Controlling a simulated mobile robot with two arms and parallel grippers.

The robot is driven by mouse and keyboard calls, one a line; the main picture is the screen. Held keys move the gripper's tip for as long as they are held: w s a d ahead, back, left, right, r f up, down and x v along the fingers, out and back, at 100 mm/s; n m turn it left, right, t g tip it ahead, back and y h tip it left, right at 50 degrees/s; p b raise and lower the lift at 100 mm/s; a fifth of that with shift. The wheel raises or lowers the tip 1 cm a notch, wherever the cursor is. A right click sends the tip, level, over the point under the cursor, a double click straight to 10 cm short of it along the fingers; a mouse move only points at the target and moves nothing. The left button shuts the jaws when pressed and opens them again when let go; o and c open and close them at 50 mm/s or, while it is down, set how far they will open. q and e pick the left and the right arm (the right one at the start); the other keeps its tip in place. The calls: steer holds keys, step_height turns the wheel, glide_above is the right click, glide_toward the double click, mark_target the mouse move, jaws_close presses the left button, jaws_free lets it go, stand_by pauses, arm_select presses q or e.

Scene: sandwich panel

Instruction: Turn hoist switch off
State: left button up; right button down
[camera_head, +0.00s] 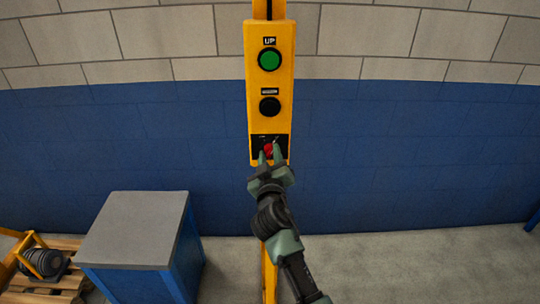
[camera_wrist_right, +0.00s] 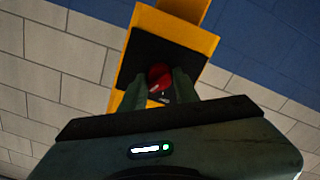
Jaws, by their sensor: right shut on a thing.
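The hoist switch is a red knob (camera_head: 268,149) on a black plate at the lower end of a yellow control box (camera_head: 257,85). My right gripper (camera_head: 269,156) is at the knob, with one finger on each side of it. In the right wrist view the red knob (camera_wrist_right: 159,76) sits between the two fingertips of my right gripper (camera_wrist_right: 158,88), which are shut on it. The fingers hide part of the knob and plate, and I cannot read the knob's marked position. My left gripper does not show.
The box carries a green UP button (camera_head: 269,59) and a black button (camera_head: 269,106) above the switch. A blue cabinet with a grey top (camera_head: 135,228) stands at lower left, beside a wooden pallet (camera_head: 40,283). The floor at right is clear.

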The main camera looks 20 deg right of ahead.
steer(key=shift+d+n, duration=0.1)
steer(key=shift+n, duration=0.9)
steer(key=n+p, duration=0.1)
steer(key=n, duration=0.4)
steer(key=shift+d+r+p, duration=0.1)
steer(key=shift+p, duration=0.2)
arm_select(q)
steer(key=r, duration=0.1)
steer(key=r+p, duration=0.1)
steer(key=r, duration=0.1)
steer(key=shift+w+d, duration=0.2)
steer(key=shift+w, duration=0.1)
arm_select(e)
steer(key=n, duration=0.4)
steer(key=shift+w+r, duration=0.1)
steer(key=shift+n, duration=0.5)
